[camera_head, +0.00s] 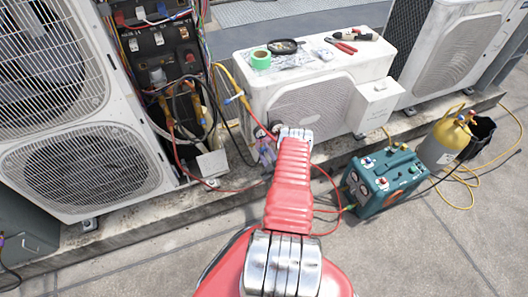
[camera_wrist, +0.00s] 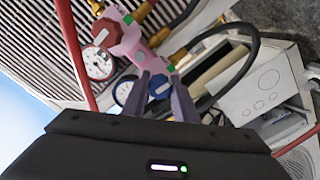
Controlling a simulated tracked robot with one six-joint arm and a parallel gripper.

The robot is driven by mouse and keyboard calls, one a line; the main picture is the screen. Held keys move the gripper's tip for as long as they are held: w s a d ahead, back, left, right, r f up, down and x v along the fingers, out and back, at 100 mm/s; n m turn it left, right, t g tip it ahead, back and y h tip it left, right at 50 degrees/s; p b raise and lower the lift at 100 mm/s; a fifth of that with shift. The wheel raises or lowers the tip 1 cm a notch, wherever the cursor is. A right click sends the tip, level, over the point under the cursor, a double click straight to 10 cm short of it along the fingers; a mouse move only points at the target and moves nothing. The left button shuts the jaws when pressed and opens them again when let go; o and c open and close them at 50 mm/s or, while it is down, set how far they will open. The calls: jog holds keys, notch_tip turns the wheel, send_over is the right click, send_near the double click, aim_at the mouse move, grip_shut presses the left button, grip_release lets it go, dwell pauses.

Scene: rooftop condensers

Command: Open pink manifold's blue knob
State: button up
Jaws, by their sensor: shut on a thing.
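The pink manifold (camera_wrist: 132,38) is seen close in the wrist view, tilted, with a red knob (camera_wrist: 107,32) and two round gauges. One gauge (camera_wrist: 98,63) is reddish and the other (camera_wrist: 122,92) is blue-rimmed. The blue knob (camera_wrist: 159,87) sits between the two fingers of my gripper (camera_wrist: 160,84), which is shut on it. The knob's turn position cannot be read clearly.
A white condenser (camera_head: 365,65) carries tape, pliers and other tools on top. A tall condenser unit (camera_head: 65,115) with an open wiring bay stands left. A teal machine (camera_head: 385,180) and a yellow-topped cylinder (camera_head: 447,138) stand right. Red, yellow and black hoses run around the manifold and floor.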

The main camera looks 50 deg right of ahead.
jog(key=shift+a+f, duration=0.3)
jog(key=shift+a, duration=0.05)
jog(key=o, duration=1)
jog(key=shift+d+r, duration=0.15)
jog(key=shift+d, duration=0.05)
jog(key=shift+o, duration=0.2)
jog(key=v, duration=1.3)
jog(key=shift+s+a, duration=0.15)
jog(key=shift+s, duration=0.15)
